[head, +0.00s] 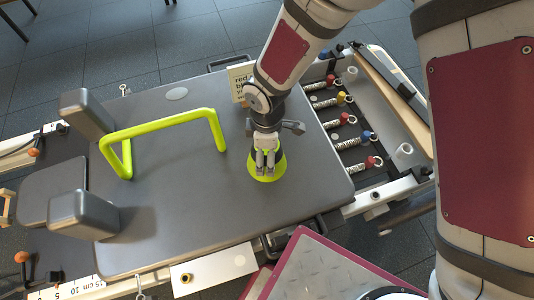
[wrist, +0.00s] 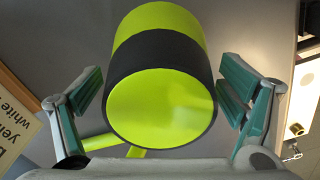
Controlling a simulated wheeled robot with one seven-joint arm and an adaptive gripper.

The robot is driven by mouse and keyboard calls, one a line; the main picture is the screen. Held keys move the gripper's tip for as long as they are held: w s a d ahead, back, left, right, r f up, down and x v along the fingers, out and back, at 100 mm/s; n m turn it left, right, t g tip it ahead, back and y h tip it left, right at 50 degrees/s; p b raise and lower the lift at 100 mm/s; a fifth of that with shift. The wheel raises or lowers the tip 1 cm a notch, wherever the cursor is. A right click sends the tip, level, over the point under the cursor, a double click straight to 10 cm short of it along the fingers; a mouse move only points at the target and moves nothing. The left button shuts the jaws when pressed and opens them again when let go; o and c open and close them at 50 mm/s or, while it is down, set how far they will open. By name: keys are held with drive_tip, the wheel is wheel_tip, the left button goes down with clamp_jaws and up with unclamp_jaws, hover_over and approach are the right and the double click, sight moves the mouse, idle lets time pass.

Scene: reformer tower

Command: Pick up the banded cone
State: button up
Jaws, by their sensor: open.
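The banded cone (head: 267,165) is bright yellow-green and stands on the grey padded carriage of the reformer. In the head view its upper part is hidden behind my gripper (head: 265,160). In the wrist view the cone (wrist: 160,95) fills the middle, with a dark band around it. My gripper (wrist: 160,95) is open, with one teal-padded finger to the left of the cone and one to the right. In the wrist view, gaps show between the cone and both fingers, so they appear apart.
A yellow-green bar frame (head: 165,121) stands on the carriage (head: 190,200) to the left. Two grey shoulder blocks (head: 85,214) are at the far left. A printed card (head: 239,80) stands behind my gripper. Coloured springs (head: 345,120) lie to the right. Bare carriage surrounds the cone.

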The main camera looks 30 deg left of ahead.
drive_tip(key=c, duration=1)
drive_tip(key=shift+r, duration=0.15)
